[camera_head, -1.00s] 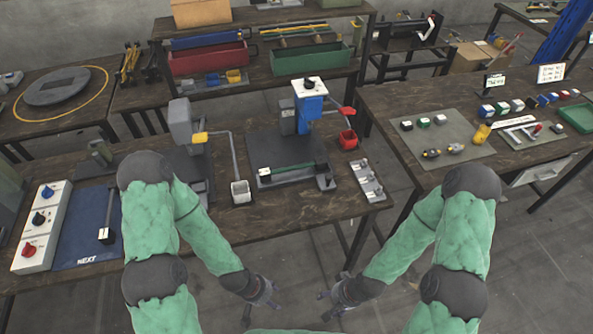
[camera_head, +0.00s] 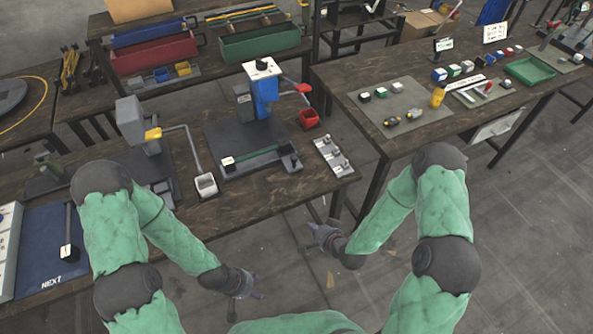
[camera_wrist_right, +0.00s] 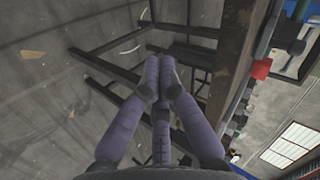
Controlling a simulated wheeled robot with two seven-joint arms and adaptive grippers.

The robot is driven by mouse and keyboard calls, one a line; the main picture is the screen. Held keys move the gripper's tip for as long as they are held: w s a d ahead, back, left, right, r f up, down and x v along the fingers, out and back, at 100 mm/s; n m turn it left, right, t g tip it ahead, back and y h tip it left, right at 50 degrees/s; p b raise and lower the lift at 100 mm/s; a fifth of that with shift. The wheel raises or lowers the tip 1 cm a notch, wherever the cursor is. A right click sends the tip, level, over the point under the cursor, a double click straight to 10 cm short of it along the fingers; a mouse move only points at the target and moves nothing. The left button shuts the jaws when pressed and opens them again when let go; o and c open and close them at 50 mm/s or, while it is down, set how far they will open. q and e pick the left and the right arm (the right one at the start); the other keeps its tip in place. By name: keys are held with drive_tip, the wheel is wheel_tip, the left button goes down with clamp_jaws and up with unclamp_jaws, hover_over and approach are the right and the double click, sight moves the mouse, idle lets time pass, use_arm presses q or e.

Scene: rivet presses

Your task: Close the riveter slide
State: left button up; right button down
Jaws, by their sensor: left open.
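The blue riveter (camera_head: 265,95) stands on a dark base plate (camera_head: 222,136) on the wooden table. On that plate lies its slide, a green rail (camera_head: 258,156) with a white-topped block (camera_head: 228,163) at its left end. A dark block (camera_head: 289,160) sits at the right end. A grey press (camera_head: 131,122) with a yellow part stands to the left. My left gripper (camera_head: 246,300) is open and empty, below and in front of the table's front edge. My right gripper (camera_head: 314,240) is empty, off the front edge at right; its fingers run close together in the right wrist view (camera_wrist_right: 161,75), its opening unclear.
A metal fixture plate (camera_head: 333,157) lies near the table's right end. A second table (camera_head: 450,125) with parts stands at right. Open floor lies in front.

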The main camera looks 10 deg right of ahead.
drive_tip(key=w+r+m+t, duration=0.2)
drive_tip(key=r, duration=0.1)
drive_tip(key=w+d+r+m+t+b, duration=0.1)
drive_tip(key=w+t, duration=0.1)
drive_tip(key=shift+r+y, duration=0.3)
drive_tip(key=m+t, duration=0.3)
drive_tip(key=t, duration=0.1)
approach(295, 162)
use_arm(q)
wheel_tip(295, 162, down, 4)
drive_tip(key=b, duration=0.2)
drive_tip(key=shift+f+b, duration=0.1)
drive_tip(key=shift+b, duration=0.3)
use_arm(e)
drive_tip(key=shift+y, duration=0.3)
drive_tip(key=x, duration=0.7)
drive_tip(key=shift+w+d+f, duration=0.1)
drive_tip(key=shift+d+f, duration=0.15)
drive_tip(key=shift+f, duration=0.1)
